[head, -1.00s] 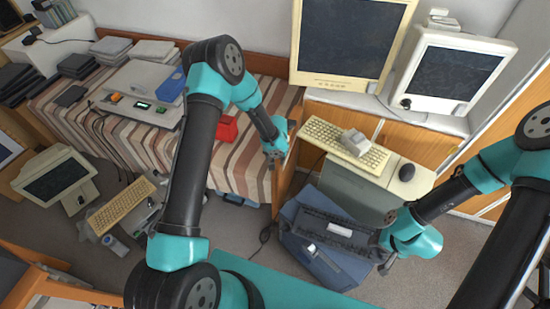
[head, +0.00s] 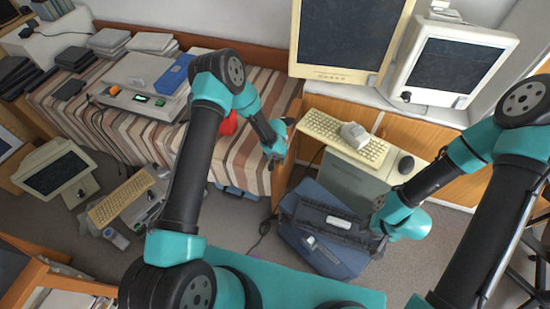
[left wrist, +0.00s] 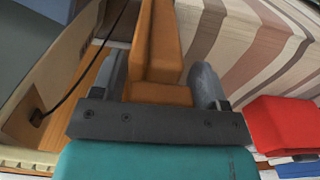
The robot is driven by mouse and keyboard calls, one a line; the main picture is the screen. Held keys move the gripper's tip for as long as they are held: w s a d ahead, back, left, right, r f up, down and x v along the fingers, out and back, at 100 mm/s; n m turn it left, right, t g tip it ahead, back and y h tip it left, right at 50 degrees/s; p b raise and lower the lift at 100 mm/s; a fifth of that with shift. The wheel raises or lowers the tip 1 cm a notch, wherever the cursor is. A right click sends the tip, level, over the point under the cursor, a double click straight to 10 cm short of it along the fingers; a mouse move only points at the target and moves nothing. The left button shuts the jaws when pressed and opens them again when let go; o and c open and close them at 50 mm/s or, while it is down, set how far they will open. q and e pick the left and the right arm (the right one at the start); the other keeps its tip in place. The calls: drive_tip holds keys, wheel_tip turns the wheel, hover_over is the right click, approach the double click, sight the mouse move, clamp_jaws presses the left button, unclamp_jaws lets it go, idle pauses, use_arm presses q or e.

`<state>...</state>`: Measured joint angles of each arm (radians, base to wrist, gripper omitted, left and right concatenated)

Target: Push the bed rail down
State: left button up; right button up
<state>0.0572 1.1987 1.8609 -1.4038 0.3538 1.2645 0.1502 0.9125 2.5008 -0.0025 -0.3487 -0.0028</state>
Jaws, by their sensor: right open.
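The bed rail is the brown wooden end board (head: 281,178) of the bed with the striped cover. My left gripper (head: 275,148) is at its upper edge in the head view. In the left wrist view, a brown wooden part of the rail (left wrist: 158,45) stands between the two fingers of my left gripper (left wrist: 160,85), one finger on each side. I cannot tell whether the fingers press on it. My right gripper (head: 378,222) is open by the blue-grey machine (head: 325,255) on the floor, partly hidden by its own wrist.
A red object (left wrist: 285,125) lies on the striped bed (head: 235,165). Open floor (head: 235,232) lies in front of the bed.

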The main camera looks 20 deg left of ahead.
use_arm(q)
drive_tip(key=shift+o, duration=0.9)
drive_tip(key=shift+r, duration=0.15)
wheel_tip(320, 180, up, 17)
idle(0.3)
drive_tip(key=s+a+f+n+h, duration=0.1)
drive_tip(key=s+f, duration=0.3)
drive_tip(key=s, duration=0.8)
drive_tip(key=s+a+f+n+h, duration=0.1)
drive_tip(key=s+a+f, duration=0.3)
drive_tip(key=s, duration=0.9)
drive_tip(key=shift+s+n+t+h, duration=0.3)
drive_tip(key=shift+t+h, duration=0.1)
drive_tip(key=shift+h, duration=0.5)
